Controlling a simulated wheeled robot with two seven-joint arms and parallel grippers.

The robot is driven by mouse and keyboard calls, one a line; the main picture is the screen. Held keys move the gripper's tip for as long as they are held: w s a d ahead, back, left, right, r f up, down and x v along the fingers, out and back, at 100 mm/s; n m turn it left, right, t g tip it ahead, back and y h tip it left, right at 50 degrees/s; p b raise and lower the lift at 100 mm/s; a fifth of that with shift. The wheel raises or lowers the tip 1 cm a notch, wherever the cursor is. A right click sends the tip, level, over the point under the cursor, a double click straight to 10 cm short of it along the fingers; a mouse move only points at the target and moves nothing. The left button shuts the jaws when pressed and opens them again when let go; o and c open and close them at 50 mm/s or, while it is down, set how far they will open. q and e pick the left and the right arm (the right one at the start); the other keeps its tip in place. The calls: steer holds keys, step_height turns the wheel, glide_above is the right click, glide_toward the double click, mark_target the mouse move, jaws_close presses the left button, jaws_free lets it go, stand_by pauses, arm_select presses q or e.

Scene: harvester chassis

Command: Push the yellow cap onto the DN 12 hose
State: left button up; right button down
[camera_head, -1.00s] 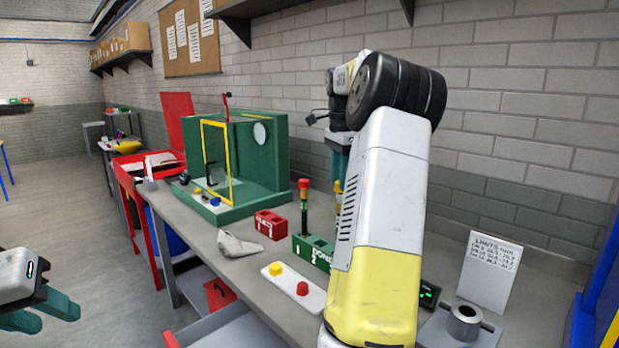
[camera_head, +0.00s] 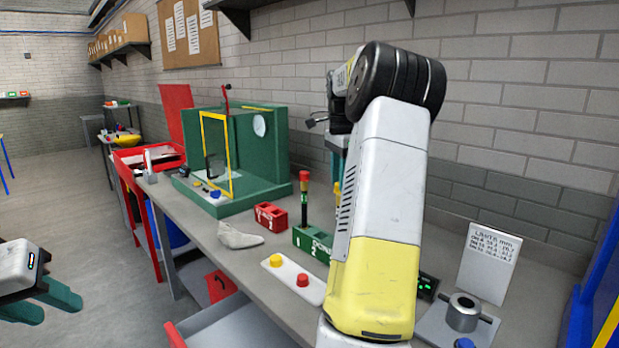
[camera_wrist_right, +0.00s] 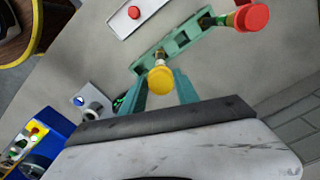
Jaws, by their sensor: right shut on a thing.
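In the right wrist view, a round yellow cap (camera_wrist_right: 160,80) sits between the two teal fingers of my right gripper (camera_wrist_right: 163,88), which is shut on it or on the piece just under it; I cannot tell which. It is over or beside one end of the green slotted block (camera_wrist_right: 180,42). In the head view, a sliver of yellow (camera_head: 337,188) shows behind my right arm, which hides most of it. A dark hose with a red cap (camera_head: 304,178) stands upright at the green block. My left gripper (camera_head: 56,306) is open and empty, at far left.
A white tray (camera_head: 289,270) holds another yellow cap (camera_head: 276,260) and a red cap (camera_head: 302,280). A metal ring (camera_head: 463,311) and a limits card (camera_head: 488,262) are at right.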

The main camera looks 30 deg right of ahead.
steer(key=c, duration=0.8)
jaws_free()
steer(key=shift+c, duration=0.2)
steer(key=shift+r, duration=0.1)
step_height(320, 180, up, 8)
steer(key=shift+f, duration=0.2)
